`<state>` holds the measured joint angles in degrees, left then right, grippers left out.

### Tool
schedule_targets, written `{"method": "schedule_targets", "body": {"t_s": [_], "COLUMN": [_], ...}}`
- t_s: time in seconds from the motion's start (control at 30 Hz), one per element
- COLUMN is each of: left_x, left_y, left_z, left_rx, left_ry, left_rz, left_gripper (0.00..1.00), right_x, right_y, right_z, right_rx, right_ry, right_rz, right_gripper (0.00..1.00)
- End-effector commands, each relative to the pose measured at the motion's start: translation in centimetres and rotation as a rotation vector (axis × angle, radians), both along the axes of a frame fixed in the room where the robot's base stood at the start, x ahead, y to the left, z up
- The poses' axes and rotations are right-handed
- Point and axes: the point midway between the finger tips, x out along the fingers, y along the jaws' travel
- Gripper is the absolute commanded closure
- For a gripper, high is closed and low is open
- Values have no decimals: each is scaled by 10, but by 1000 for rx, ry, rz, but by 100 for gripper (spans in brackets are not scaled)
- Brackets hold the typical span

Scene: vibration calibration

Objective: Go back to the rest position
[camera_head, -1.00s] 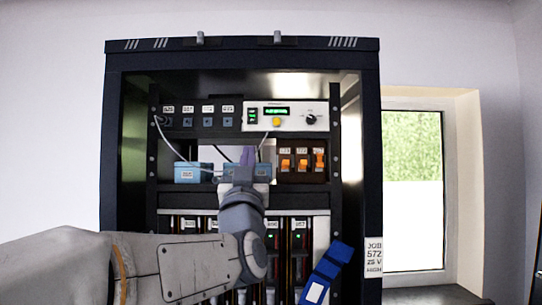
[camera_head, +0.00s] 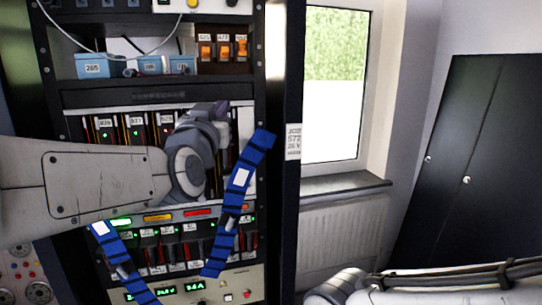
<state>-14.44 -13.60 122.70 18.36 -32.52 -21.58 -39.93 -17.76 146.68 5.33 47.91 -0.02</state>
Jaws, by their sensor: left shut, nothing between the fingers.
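My left gripper (camera_head: 222,110) is in front of the rack (camera_head: 282,150), at the level of the row of modules below the blue boxes. It points away from me, and its fingers are small and partly hidden by its own wrist. It looks shut, with nothing seen in it. My left arm comes in from the left edge. Part of my right arm (camera_head: 430,285) lies low at the bottom right, with its gripper out of view.
Blue boxes (camera_head: 97,67) and orange switches (camera_head: 222,48) sit on the shelf above. Blue straps with white labels (camera_head: 240,178) hang at the rack's front. A window (camera_head: 335,85), a radiator (camera_head: 340,225) and a dark cabinet (camera_head: 465,160) stand to the right.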

Motion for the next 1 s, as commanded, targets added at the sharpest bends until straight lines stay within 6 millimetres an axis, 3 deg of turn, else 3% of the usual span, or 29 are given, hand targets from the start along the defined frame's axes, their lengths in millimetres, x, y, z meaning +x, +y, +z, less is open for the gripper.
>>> {"method": "schedule_targets", "body": {"t_s": [0.03,0.1,0.23,0.37,0.5,0.6,0.73,0.83,1.0], "left_x": [-4,-14,-53,-113,-192,-244,-292,-310,-315], "left_y": [-23,-51,-91,-112,-110,-96,-74,-63,-60], "left_z": [-32,-77,-160,-238,-306,-339,-360,-366,-368], "left_rx": [10,29,81,156,270,358,451,492,503], "left_ry": [108,267,565,871,1198,1397,1578,1650,1671], "left_rz": [-71,-157,-294,-395,-455,-463,-447,-434,-430], "left_gripper": [100,100,100,100,100,100,100,100,100], "right_x": [0,0,0,0,0,0,0,0,0], "right_y": [0,0,0,0,0,0,0,0,0], "right_z": [0,0,0,0,0,0,0,0,0], "right_rx": [0,0,0,0,0,0,0,0,0], "right_ry": [0,0,0,0,0,0,0,0,0], "right_rz": [0,0,0,0,0,0,0,0,0], "right_gripper": [100,100,100,100,100,100,100,100,100]}}
